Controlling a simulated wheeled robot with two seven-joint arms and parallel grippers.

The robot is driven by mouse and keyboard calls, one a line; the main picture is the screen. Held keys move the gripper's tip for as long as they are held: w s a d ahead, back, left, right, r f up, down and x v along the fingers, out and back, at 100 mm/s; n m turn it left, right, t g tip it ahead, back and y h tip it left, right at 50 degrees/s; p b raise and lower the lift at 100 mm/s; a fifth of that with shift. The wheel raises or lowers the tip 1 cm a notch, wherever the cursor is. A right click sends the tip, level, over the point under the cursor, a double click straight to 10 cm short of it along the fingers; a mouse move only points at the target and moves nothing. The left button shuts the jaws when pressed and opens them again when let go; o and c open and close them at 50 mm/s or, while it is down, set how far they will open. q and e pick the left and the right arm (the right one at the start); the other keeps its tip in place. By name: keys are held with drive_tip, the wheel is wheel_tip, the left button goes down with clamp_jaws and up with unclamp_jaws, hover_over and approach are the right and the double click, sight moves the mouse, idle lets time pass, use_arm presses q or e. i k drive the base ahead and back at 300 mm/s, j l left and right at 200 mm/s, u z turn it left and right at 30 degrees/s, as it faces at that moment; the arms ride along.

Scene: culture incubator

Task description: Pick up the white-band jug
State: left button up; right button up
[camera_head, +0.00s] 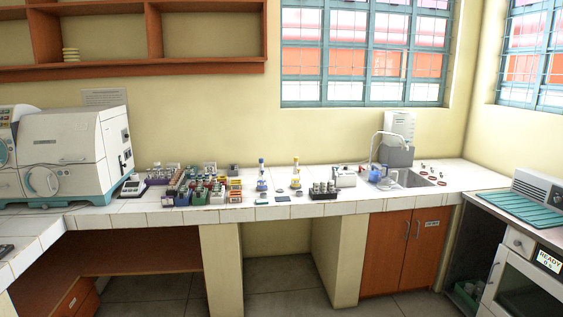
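I cannot make out a jug with a white band for certain in the head view. Two slim upright vessels stand mid-counter, one with a blue top (262,176) and one with a yellow top (295,175). They are too small to tell whether either has a white band. A small bluish, rounded object (374,175) stands at the left edge of the sink and is also too small to identify. Neither of my grippers is in view.
The white tiled counter (224,215) runs along the wall. Crowded racks (200,190) fill its centre-left. A large white machine (70,155) stands left. The sink (410,179) is right of centre. A white appliance (530,285) marked READY stands far right.

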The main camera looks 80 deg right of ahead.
sight(385, 181)
drive_tip(key=l+z, duration=0.1)
drive_tip(key=z, duration=0.35)
drive_tip(key=l+z, duration=0.1)
drive_tip(key=z, duration=0.35)
drive_tip(key=l+z, duration=0.1)
drive_tip(key=z, duration=0.35)
drive_tip(key=l+z, duration=0.1)
drive_tip(key=z, duration=0.35)
drive_tip(key=i+l+z, duration=0.15)
drive_tip(key=l+z, duration=0.25)
drive_tip(key=i+l+z, duration=0.25)
drive_tip(key=l+z, duration=0.15)
drive_tip(key=i+l+z, duration=0.25)
drive_tip(key=l+z, duration=0.2)
drive_tip(key=i+l+z, duration=0.25)
drive_tip(key=z, duration=0.15)
drive_tip(key=i+l, duration=0.2)
drive_tip(key=i, duration=0.25)
drive_tip(key=i+l+z, duration=0.1)
drive_tip(key=i, duration=0.35)
drive_tip(key=i+l, duration=0.3)
drive_tip(key=i, duration=0.15)
